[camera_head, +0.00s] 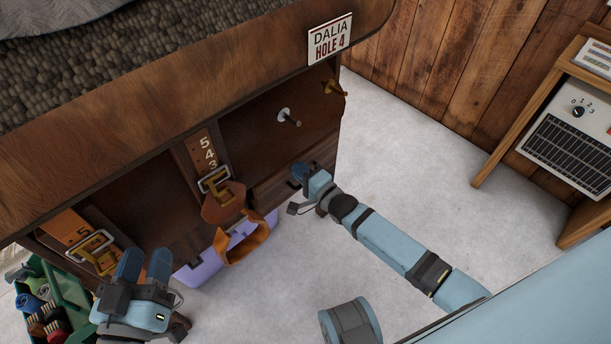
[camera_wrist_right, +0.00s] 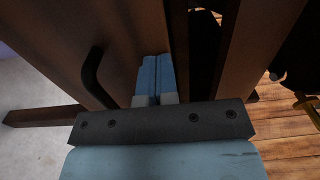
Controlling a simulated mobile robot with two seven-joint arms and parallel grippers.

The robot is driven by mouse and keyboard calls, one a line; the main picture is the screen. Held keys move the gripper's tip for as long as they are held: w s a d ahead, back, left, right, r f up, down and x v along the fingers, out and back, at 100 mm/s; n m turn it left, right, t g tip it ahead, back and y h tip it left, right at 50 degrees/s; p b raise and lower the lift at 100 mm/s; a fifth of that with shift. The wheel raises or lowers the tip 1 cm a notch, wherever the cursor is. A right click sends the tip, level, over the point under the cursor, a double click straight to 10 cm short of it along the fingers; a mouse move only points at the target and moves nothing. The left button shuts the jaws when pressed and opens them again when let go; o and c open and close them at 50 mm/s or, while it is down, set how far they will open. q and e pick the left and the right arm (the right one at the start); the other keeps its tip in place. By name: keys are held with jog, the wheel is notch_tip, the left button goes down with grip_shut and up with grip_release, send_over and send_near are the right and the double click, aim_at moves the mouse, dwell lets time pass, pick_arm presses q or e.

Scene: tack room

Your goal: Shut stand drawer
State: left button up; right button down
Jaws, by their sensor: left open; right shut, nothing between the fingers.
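The brown wooden stand (camera_head: 130,150) fills the left of the head view. Its drawer front (camera_head: 268,190) is low at the right end, partly behind my right gripper (camera_head: 299,170). In the right wrist view the drawer front (camera_wrist_right: 50,40) carries a dark curved handle (camera_wrist_right: 92,75). My right gripper (camera_wrist_right: 152,75) is shut and empty, its blue fingertips at the panel beside the handle; I cannot tell whether they touch. A dark gap (camera_wrist_right: 202,60) lies right of this panel. How far the drawer stands out is unclear. My left gripper (camera_head: 144,264) is open and empty at the lower left.
A green crate of brushes (camera_head: 62,285) is at the lower left. A wooden table with a white heater-like unit (camera_head: 570,140) stands at right.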

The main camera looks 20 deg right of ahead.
aim_at(288, 160)
pick_arm(q)
jog(key=shift+f, duration=0.1)
pick_arm(e)
jog(key=x, duration=0.3)
jog(key=shift+w+a+b, duration=0.15)
jog(key=shift+w+b, duration=0.15)
jog(key=shift+w+a+r, duration=0.1)
jog(key=shift+w+r, duration=0.05)
jog(key=shift+w, duration=0.35)
pick_arm(q)
jog(key=shift+s+d+r+t+h, duration=0.1)
jog(key=shift+d+r+t+h, duration=0.25)
jog(key=shift+r, duration=0.45)
pick_arm(e)
jog(key=shift+r, duration=0.15)
